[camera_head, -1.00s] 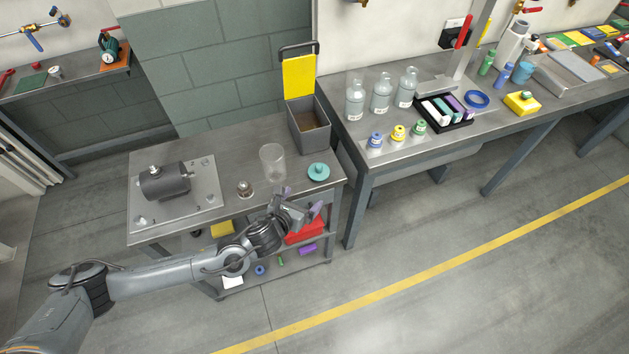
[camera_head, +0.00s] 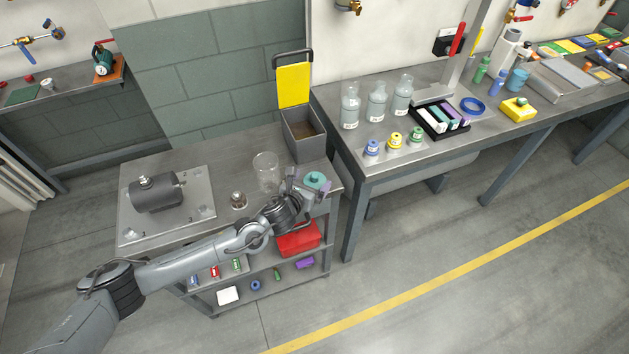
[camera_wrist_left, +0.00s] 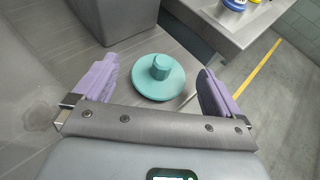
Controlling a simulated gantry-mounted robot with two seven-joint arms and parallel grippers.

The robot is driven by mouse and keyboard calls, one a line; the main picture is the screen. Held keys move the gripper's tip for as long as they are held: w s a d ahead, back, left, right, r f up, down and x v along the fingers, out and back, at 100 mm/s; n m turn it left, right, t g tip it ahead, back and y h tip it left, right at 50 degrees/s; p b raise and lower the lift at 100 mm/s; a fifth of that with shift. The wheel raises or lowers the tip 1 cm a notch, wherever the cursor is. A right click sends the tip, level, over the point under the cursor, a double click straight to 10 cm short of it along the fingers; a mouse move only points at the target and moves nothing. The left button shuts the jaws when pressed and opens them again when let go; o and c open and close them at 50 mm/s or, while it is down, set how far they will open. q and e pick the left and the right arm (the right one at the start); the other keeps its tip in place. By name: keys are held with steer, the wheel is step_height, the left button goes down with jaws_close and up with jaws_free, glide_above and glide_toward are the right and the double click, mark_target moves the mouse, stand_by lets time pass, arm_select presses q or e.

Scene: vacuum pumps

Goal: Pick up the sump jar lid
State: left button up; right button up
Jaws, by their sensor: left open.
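The sump jar lid is a teal disc with a round knob, lying on the cart top near its right front corner in the head view (camera_head: 316,180). In the left wrist view the lid (camera_wrist_left: 158,84) lies ahead of and between the two purple fingers. My left gripper (camera_head: 308,186) is open, with a finger to each side of the lid, and nothing is held. It also shows in the left wrist view (camera_wrist_left: 155,95). Whether the fingers are down at the lid's height is hard to tell. The clear glass jar (camera_head: 266,172) stands just left of the lid. My right gripper is not in view.
The cart (camera_head: 180,160) also holds a grey pump (camera_head: 157,193) on a plate, a small metal fitting (camera_head: 238,200) and a grey bin (camera_head: 304,138) behind the lid. A workbench (camera_head: 345,160) with bottles stands close on the right. Red and other items lie on the lower shelf.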

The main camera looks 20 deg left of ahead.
mark_target(313, 179)
arm_select(q)
steer(key=shift+x, duration=1.6)
steer(key=shift+r, duration=0.1)
steer(key=shift+c, duration=0.2)
